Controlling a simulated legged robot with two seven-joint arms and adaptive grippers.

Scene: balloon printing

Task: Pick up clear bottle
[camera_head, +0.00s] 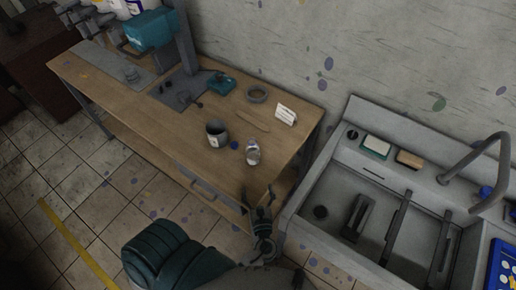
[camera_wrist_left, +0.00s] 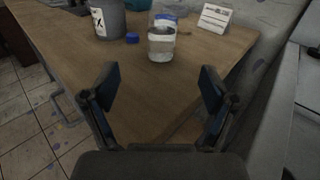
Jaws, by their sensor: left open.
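The clear bottle (camera_head: 252,153) stands upright near the front edge of the wooden table, beside a dark grey mug. In the left wrist view the clear bottle (camera_wrist_left: 161,40) shows upright ahead, with clear liquid in it and its top cut off by the frame edge. My left gripper (camera_head: 258,201) is at the table's front edge, short of the bottle and not touching it. In the left wrist view my left gripper (camera_wrist_left: 160,88) is open and empty, its two fingers wide apart, with the bottle beyond and between them. My right gripper is not in view.
A dark grey mug (camera_head: 216,134) and a blue cap (camera_head: 234,145) stand left of the bottle. A metal sink (camera_head: 340,204) adjoins on the right. Bare wooden table (camera_wrist_left: 150,105) lies before the bottle.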

